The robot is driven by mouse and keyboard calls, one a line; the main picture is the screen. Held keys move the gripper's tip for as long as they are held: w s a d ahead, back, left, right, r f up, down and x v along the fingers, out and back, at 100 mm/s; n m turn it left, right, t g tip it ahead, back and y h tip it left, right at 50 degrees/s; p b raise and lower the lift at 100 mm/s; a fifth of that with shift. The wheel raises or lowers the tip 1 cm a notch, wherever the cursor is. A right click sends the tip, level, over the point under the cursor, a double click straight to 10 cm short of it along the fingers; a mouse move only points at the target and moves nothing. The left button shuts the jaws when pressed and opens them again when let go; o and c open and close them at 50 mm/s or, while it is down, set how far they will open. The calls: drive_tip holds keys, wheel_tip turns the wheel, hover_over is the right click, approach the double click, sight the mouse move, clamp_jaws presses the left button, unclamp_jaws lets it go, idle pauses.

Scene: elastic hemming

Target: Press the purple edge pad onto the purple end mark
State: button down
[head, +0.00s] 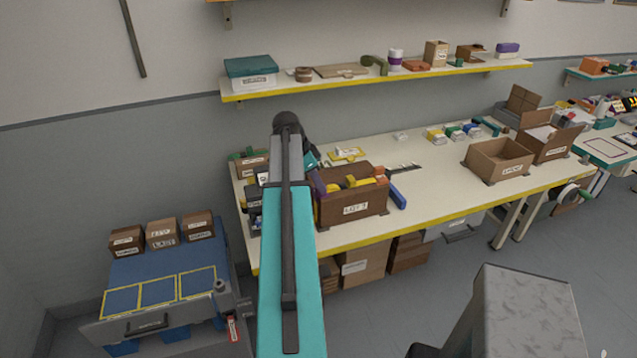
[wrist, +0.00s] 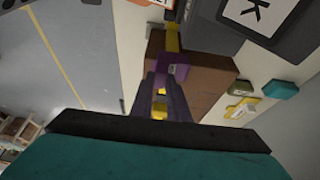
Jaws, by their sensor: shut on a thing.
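In the wrist view, my gripper (wrist: 166,86) points at the side of a brown box, its dark fingers close together. A purple piece with a small pale patch, which looks like the purple edge pad (wrist: 172,60), is at the fingertips. A yellow strip (wrist: 173,38) runs on beyond it, and more yellow shows between the fingers. In the head view, my arm hides the gripper; a bit of purple shows at the left end of the brown box (head: 352,205). I cannot make out a separate purple end mark, nor whether the pad touches anything.
The brown box stands on the cream table (head: 430,190) with yellow and orange pieces in its top. A blue bar (head: 397,197) lies at its right. Dark containers stand at its left. A yellow card (head: 346,154) lies behind. The table's middle is mostly clear.

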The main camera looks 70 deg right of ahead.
drive_tip(key=shift+f, duration=0.1)
drive_tip(key=c, duration=1.6)
unclamp_jaws()
drive_tip(key=shift+b+v, duration=2.3)
drive_tip(key=shift+v, duration=4.65)
drive_tip(key=shift+s, duration=0.1)
